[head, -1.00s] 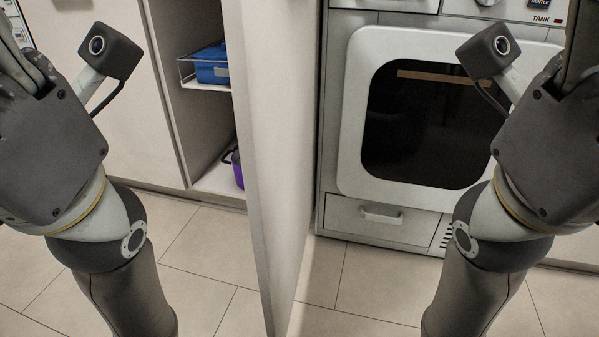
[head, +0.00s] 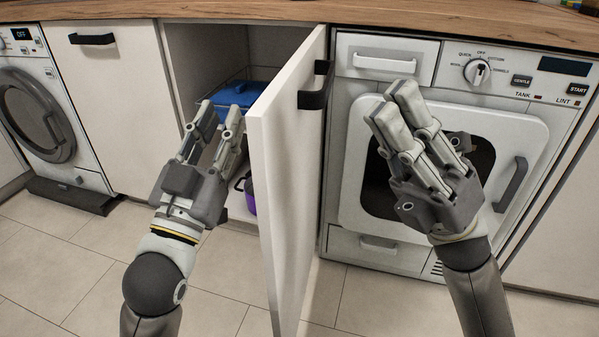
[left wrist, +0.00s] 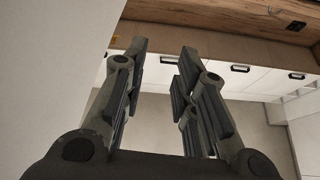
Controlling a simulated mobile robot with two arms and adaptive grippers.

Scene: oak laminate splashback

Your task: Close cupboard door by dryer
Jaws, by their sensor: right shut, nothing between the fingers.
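The white cupboard door (head: 285,190) stands wide open in the head view, its edge toward me. Its black handle (head: 316,86) is near the top on the right-hand face. The open cupboard (head: 200,62) is left of the door. The dryer (head: 387,62) is right of it. My left gripper (head: 218,112) is open and empty, in front of the cupboard opening and left of the door. Its spread fingers also show in the left wrist view (left wrist: 160,62). My right gripper (head: 390,102) is shut and empty, in front of the dryer and right of the handle.
A blue container (head: 246,93) sits on a cupboard rack, with a purple pot (head: 249,192) below, partly hidden. A washing machine (head: 42,112) stands far left under the wooden worktop (head: 330,11). The tiled floor (head: 60,250) is clear at left.

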